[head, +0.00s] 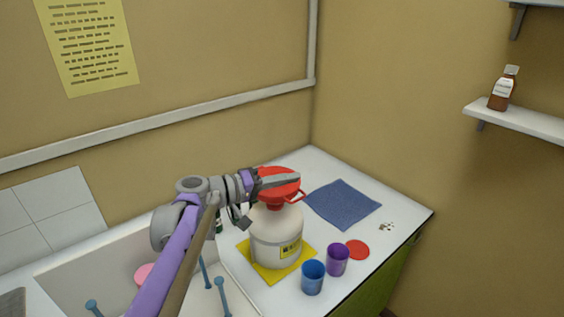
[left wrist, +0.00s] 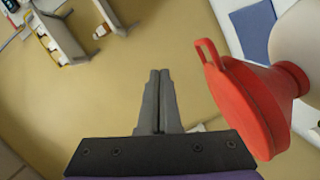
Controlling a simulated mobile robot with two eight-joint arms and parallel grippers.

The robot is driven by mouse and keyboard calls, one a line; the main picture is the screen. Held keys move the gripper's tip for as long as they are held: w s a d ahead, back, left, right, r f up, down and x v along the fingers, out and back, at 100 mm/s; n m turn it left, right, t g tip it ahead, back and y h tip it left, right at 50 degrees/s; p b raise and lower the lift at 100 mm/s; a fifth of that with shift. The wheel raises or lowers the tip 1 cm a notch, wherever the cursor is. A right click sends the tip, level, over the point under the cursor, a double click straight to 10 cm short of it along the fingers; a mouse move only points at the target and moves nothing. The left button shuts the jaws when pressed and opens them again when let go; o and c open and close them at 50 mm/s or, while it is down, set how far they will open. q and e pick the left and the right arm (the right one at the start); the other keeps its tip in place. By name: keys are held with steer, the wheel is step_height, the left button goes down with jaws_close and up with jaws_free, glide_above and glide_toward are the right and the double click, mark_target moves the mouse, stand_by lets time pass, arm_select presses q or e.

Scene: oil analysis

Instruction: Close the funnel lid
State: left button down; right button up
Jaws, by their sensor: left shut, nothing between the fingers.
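The red funnel (head: 276,194) stands in the neck of a white jug (head: 272,235) with a yellow label. Its wide top and a small loop handle (head: 299,197) face up beside my gripper. In the left wrist view the funnel (left wrist: 250,105) lies to the right of my fingers, with a loop tab at its rim. The lid looks flat against the rim, but I cannot tell whether it is fully closed. My left gripper (head: 295,179) is shut and empty, at the funnel's top in the head view. The left wrist view shows its fingers (left wrist: 160,75) together, apart from the funnel. My right gripper is not in view.
The jug stands on a yellow mat (head: 260,268). A blue cloth (head: 342,204) lies behind. A sink (head: 80,270) is at the left.

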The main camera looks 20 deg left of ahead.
arm_select(q)
steer(key=shift+s+d+f+b, duration=0.1)
steer(key=shift+d+f, duration=0.05)
steer(key=shift+f, duration=0.6)
steer(key=shift+s+d+f+b, duration=0.1)
steer(key=shift+d+f, duration=0.1)
steer(key=shift+f, duration=0.55)
steer(key=shift+s+d+f+b, duration=0.1)
steer(key=shift+d+f, duration=0.05)
steer(key=shift+f, duration=0.6)
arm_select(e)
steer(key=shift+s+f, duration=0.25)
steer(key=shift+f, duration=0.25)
arm_select(q)
steer(key=shift+a, duration=0.1)
